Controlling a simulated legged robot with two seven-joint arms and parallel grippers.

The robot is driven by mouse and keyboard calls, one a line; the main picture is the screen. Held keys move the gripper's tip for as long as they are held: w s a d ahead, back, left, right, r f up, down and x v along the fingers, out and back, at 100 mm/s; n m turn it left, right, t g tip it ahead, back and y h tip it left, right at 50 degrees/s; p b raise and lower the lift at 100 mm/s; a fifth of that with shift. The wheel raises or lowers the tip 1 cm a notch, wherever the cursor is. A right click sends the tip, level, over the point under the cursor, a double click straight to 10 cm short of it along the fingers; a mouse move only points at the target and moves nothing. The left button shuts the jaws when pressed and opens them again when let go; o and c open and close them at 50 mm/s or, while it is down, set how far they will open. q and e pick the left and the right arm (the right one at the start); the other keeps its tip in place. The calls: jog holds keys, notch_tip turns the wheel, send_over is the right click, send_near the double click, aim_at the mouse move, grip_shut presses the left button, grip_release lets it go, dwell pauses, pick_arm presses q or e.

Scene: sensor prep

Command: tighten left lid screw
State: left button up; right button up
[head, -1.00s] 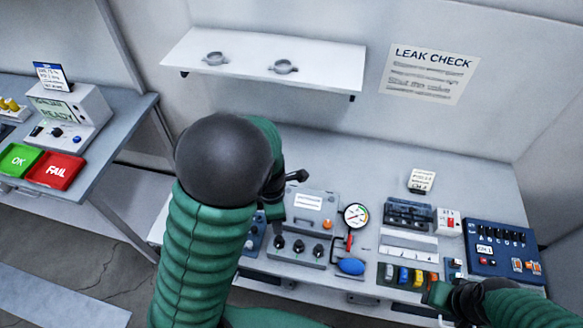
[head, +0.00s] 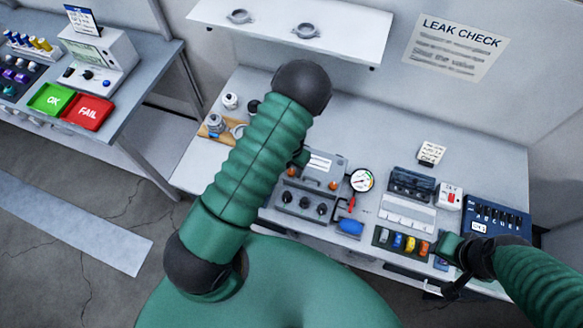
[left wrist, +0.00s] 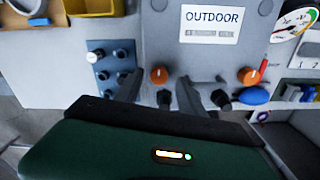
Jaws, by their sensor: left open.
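The grey box with the OUTDOOR label (left wrist: 210,22) fills the middle of the left wrist view. Its left orange lid screw (left wrist: 160,75) stands in line with the gap between my left fingers. The right orange screw (left wrist: 248,75) is to the right. My left gripper (left wrist: 159,88) is open, its fingers spread on either side of the left screw; contact cannot be told. In the head view the box (head: 312,192) is partly behind my left arm, with the left screw (head: 292,171) showing. My right gripper (head: 450,268) hangs at the bench's front right, its jaws unclear.
Black knobs (head: 304,203) line the box front. A pressure gauge (head: 361,180) and blue bulb (head: 350,227) stand right of it. A blue knob panel (left wrist: 110,62) is close on the left. Colored blocks (head: 403,243) sit near my right gripper. A shelf (head: 350,30) hangs behind.

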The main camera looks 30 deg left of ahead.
pick_arm(q)
jog(key=shift+s+d+f, duration=0.15)
jog(key=shift+d+f, duration=0.1)
jog(key=shift+f, duration=0.55)
jog(key=shift+a+f, duration=0.1)
jog(key=shift+a, duration=0.2)
jog(key=shift+a+f, duration=0.1)
jog(key=shift+a, duration=0.15)
jog(key=c, duration=0.7)
jog(key=shift+d, duration=0.1)
jog(key=shift+c, duration=1.4)
jog(key=shift+d, duration=0.2)
grip_shut()
